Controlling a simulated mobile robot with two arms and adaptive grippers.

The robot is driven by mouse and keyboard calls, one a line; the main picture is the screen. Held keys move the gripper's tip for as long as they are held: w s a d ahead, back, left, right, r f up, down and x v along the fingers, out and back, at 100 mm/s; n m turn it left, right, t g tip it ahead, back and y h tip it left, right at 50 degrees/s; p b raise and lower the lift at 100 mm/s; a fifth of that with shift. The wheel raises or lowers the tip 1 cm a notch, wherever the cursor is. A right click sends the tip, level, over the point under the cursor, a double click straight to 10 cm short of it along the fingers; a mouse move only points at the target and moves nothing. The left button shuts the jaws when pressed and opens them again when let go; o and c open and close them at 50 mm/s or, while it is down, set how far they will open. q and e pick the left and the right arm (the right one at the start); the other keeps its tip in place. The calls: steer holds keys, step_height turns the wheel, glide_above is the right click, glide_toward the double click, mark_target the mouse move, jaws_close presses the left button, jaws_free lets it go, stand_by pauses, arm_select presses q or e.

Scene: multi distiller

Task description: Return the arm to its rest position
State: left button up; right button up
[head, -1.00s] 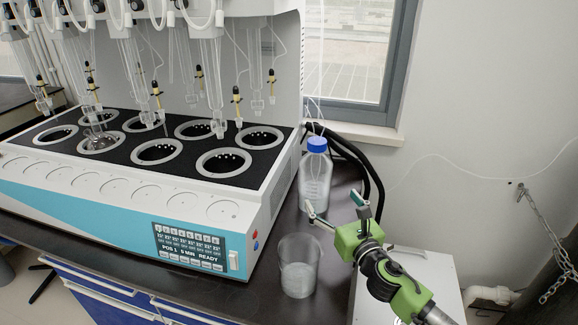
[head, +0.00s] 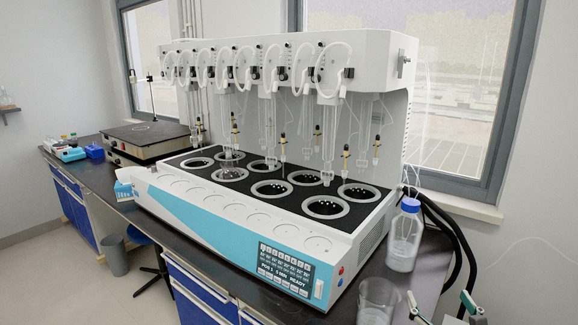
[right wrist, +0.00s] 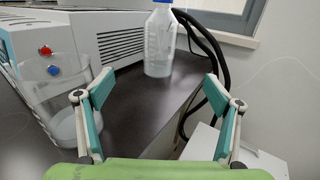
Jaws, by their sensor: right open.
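My right gripper (head: 440,302) is at the lower right edge of the head view, open and empty, to the right of the glass beaker. Most of its arm is cut off by the frame. In the right wrist view its two teal-padded fingers (right wrist: 158,90) stand wide apart with nothing between the pads. The clear beaker (head: 377,302) stands on the dark bench and shows left of the fingers in the wrist view (right wrist: 62,125). A blue-capped bottle (head: 404,238) stands behind it, beyond the fingers in the wrist view (right wrist: 160,45). My left gripper is not in view.
The white and teal distiller (head: 225,215) fills much of the dark bench (head: 205,255). Black hoses (head: 455,235) run down behind the bottle. A white box (right wrist: 200,150) is below the bench edge at right. A hot plate (head: 145,140) stands farther left.

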steer(key=s+a+f+m+g+h, duration=0.3)
steer(key=s+f+m+g, duration=0.4)
steer(key=s+f+m, duration=0.9)
steer(key=s+a+f+m+g+y, duration=0.2)
steer(key=s+a+m+g, duration=0.3)
steer(key=s+m, duration=0.4)
steer(key=s+a+f+m+g+y, duration=0.1)
steer(key=s+a+m+g+y, duration=0.15)
steer(key=s+a+m, duration=0.6)
step_height(320, 180, down, 25)
steer(key=s+d+g, duration=0.1)
steer(key=s+d, duration=0.1)
steer(key=s, duration=0.1)
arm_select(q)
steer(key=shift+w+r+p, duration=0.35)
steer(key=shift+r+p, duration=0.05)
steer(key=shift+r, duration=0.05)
arm_select(e)
steer(key=s+d+f+g, duration=0.1)
steer(key=s+d+f, duration=0.2)
steer(key=s+f, duration=1.3)
steer(key=shift+s, duration=0.5)
